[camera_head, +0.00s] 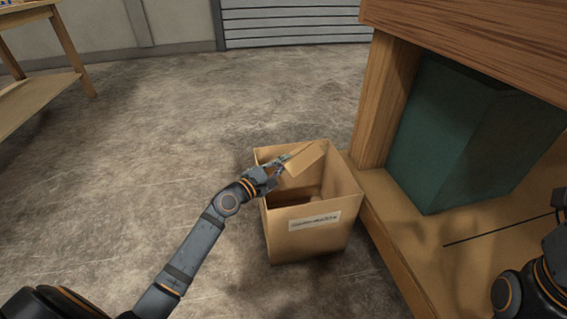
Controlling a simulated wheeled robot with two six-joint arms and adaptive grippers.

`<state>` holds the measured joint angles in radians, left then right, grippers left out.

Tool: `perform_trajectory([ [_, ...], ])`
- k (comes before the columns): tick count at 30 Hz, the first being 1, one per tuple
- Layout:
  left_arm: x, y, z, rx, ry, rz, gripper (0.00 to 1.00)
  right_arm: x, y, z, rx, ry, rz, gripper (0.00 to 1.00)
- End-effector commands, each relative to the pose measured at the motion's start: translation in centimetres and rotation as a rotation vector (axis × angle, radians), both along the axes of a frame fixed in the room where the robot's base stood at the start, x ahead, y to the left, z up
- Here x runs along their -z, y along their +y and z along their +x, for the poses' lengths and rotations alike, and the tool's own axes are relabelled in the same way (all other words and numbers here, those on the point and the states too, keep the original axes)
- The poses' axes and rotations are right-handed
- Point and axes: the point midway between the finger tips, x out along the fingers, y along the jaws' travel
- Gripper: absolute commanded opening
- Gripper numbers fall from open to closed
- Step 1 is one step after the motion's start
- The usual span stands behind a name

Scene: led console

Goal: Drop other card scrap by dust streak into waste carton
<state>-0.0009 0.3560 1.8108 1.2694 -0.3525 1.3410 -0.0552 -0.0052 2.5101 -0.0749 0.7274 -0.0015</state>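The waste carton (318,243) is an open tan box with a white label on its front, standing on the floor. My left gripper (283,163) is over the carton's left part, at about rim height. It appears shut on a tan card scrap (306,159), which is tilted over the opening. The fingertips are small and partly hidden by the scrap. Brown pieces (292,197) lie inside the carton; their shapes are hard to make out. Parts of my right arm show at the lower right, but its gripper fingers do not show. I cannot make out a dust streak.
A wooden bench (475,38) with a lower shelf (392,216) stands close to the carton's right. A green box (455,135) and a thin dark rod (490,231) are on the shelf. The concrete floor left of the carton is clear. Another wooden table (35,103) stands far left.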

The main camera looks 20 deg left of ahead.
Motion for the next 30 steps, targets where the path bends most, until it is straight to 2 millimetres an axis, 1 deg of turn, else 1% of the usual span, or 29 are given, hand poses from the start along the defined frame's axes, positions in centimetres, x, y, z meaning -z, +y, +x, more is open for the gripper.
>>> perform_trajectory([
  [3, 0.0, 0.0, 0.0, 0.0, 0.0, 0.0, 0.0, 0.0, 0.0, 0.0, 0.0, 0.001, 0.0, 0.8],
  [4, 0.0, 0.0, 0.0, 0.0, 0.0, 0.0, 0.07, 0.0, 0.0, 0.0, 0.0, 0.001, 0.0, 0.8],
  [6, 0.0, 0.0, 0.0, 0.0, 0.0, 0.0, 0.17, 0.0, 0.0, 0.0, 0.0, 0.0, 0.0, 0.8],
  [9, 0.0, 0.0, 0.0, 0.0, 0.0, 0.0, 0.3, 0.0, 0.0, 0.0, 0.0, 0.0, 0.0, 0.8],
  [10, 0.0, 0.0, 0.0, 0.0, 0.0, 0.0, 0.32, 0.0, 0.0, 0.0, 0.0, 0.0, 0.0, 0.8],
  [17, 0.0, 0.0, 0.0, 0.0, 0.0, 0.0, 0.32, 0.0, 0.0, 0.0, 0.0, 0.0, -0.001, 0.8],
  [20, 0.1, 0.2, -0.5, 0.0, 0.002, 0.002, 0.32, 0.1, 0.0, 0.0, 0.0, 0.003, -0.001, 0.8],
  [23, 0.2, 0.8, -2.0, 0.001, 0.004, 0.006, 0.32, 0.1, 0.0, 0.0, 0.0, 0.003, -0.001, 0.8],
  [27, 0.2, 1.7, -4.7, 0.002, 0.004, 0.007, 0.32, 0.0, 0.0, 0.0, 0.0, 0.002, -0.001, 0.8],
  [30, 0.1, 2.3, -6.0, 0.002, 0.003, 0.004, 0.32, 0.0, 0.0, 0.0, 0.0, 0.002, -0.001, 0.8],
])
